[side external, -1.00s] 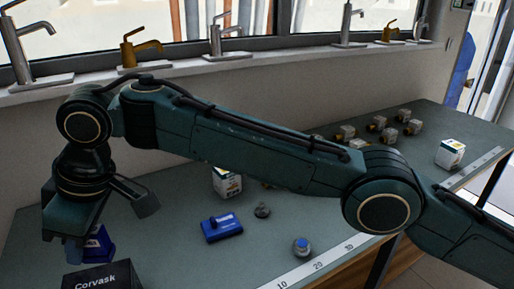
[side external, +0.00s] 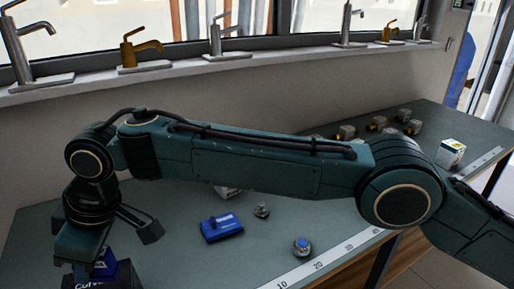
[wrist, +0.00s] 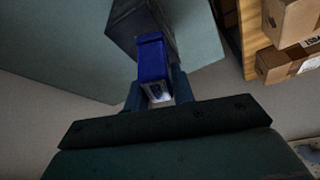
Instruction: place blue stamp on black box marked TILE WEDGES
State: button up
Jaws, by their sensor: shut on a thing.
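A blue stamp (side external: 105,266) hangs below my gripper (side external: 92,262) at the lower left of the side view. In the wrist view, my gripper (wrist: 156,90) is shut on the blue stamp (wrist: 152,58), one finger on each side. A black box (side external: 128,278) stands right under the stamp, cut off by the frame's bottom edge. Its lettering is partly covered by the stamp, and I cannot read TILE WEDGES on it. The dark box (wrist: 128,18) also shows beyond the stamp in the wrist view. I cannot tell whether stamp and box touch.
Another blue object (side external: 221,228) lies mid-bench, with a small grey part (side external: 261,211) and a round blue-topped part (side external: 302,246) near it. A measuring strip (side external: 325,262) runs along the front edge. Cardboard boxes (wrist: 292,22) show at right in the wrist view.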

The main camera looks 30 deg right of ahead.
aim_at(97, 275)
jog(key=shift+f, duration=0.15)
jog(key=shift+f, duration=1.7)
jog(key=shift+f, duration=0.15)
jog(key=o, duration=1)
jog(key=v, duration=1.2)
jog(key=shift+d, duration=0.1)
